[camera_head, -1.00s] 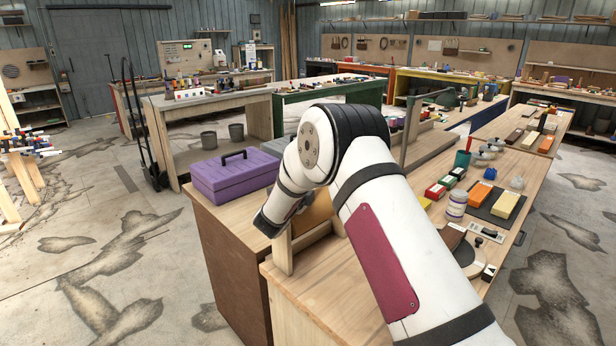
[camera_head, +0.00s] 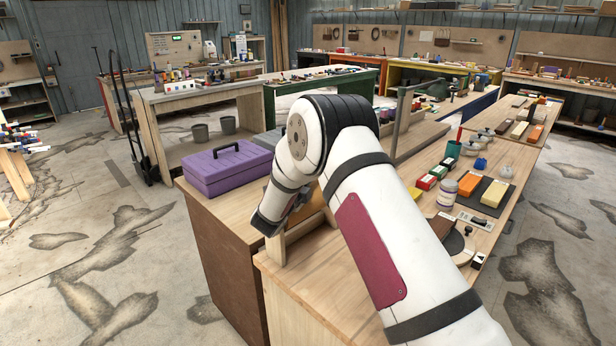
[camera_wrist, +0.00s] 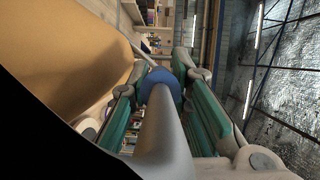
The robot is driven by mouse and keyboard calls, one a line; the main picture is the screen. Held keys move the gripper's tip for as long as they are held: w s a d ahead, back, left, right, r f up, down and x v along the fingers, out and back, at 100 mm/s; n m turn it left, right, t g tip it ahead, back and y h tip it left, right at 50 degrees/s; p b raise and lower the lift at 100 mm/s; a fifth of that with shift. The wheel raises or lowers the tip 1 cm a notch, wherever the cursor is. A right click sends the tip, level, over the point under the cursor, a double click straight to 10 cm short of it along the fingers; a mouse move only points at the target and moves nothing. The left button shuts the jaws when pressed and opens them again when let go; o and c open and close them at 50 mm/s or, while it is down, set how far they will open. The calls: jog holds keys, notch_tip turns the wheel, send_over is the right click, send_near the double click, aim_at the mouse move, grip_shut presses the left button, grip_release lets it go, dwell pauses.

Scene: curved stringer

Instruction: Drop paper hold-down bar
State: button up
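My gripper (camera_wrist: 162,80) has its two green fingers apart, one on each side of a grey bar with a blue collar (camera_wrist: 160,86). The collar nearly fills the gap; I cannot tell whether the fingers touch it. The bar runs from the bottom of the wrist view towards the fingertips; this may be the hold-down bar. A large tan paper roll (camera_wrist: 65,50) lies left of the fingers. In the head view my arm hides the fingers and bar; part of the roll (camera_head: 304,217) shows beside a wooden upright (camera_head: 275,246).
A purple toolbox (camera_head: 232,168) stands on the bench left of my arm. A jar (camera_head: 447,194), a yellow block (camera_head: 494,194) and several small items lie on the bench to the right. A hand truck (camera_head: 143,130) stands behind at left.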

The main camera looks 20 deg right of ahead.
jog(key=o, duration=0.3)
jog(key=shift+f, duration=0.2)
jog(key=shift+o, duration=0.2)
jog(key=shift+r, duration=0.1)
jog(key=shift+a, duration=0.1)
jog(key=v, duration=1.2)
